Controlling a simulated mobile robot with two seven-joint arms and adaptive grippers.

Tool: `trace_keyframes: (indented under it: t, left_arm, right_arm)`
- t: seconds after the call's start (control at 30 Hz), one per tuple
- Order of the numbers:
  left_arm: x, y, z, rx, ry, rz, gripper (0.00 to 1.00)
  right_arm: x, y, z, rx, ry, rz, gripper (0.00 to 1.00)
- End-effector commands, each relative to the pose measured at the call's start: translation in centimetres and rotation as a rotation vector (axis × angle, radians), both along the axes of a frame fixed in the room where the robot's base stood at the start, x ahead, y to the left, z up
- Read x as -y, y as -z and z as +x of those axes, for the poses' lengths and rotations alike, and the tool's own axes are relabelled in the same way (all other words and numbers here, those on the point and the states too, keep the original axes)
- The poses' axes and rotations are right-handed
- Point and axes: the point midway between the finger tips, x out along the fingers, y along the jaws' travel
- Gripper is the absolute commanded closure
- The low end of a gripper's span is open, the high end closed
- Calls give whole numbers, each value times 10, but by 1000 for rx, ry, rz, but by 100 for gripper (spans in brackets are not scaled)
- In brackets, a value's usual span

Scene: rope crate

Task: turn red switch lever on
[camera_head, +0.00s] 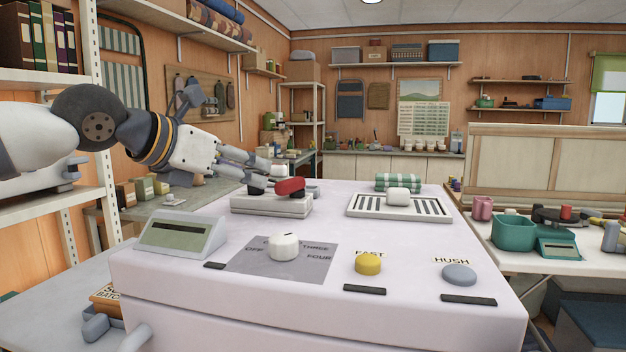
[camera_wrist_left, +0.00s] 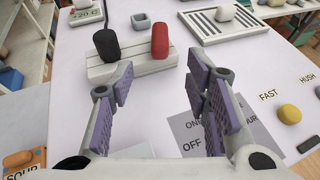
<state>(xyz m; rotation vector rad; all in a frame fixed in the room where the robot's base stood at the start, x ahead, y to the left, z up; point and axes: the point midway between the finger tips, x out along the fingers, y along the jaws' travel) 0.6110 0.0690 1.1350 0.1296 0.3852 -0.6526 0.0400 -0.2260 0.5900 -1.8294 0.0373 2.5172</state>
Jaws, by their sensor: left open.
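The red switch lever (camera_head: 290,187) stands on a white switch base (camera_head: 271,207) on top of the pale machine. It shows upright in the left wrist view (camera_wrist_left: 160,40), on the right part of the base (camera_wrist_left: 132,68). A black lever (camera_wrist_left: 107,44) stands to its left on the same base. My left gripper (camera_head: 262,172) reaches in from the left, close to the levers. In the left wrist view its fingers (camera_wrist_left: 160,76) are spread wide and empty, with the red lever beyond the gap between them. My right gripper is out of view.
A white knob (camera_head: 284,246) on a grey dial plate, a yellow button (camera_head: 368,262) and a grey button (camera_head: 459,274) are nearer the front edge. A small display box (camera_head: 180,234) stands at the left. A slotted tray (camera_head: 400,209) lies right of the switch base.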

Motion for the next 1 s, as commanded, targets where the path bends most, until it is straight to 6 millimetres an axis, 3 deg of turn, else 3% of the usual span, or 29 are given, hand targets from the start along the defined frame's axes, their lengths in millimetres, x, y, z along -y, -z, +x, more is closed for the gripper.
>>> trace_keyframes:
  t: [0.17, 0.6, 1.0]
  left_arm:
    - [3, 3, 5, -1, -1, 1, 57]
    - [61, 45, 78, -4, 0, 2, 57]
    - [68, 47, 88, 1, 0, 2, 57]
  right_arm:
    - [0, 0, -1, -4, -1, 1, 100]
    - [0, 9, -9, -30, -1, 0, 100]
    - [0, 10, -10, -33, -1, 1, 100]
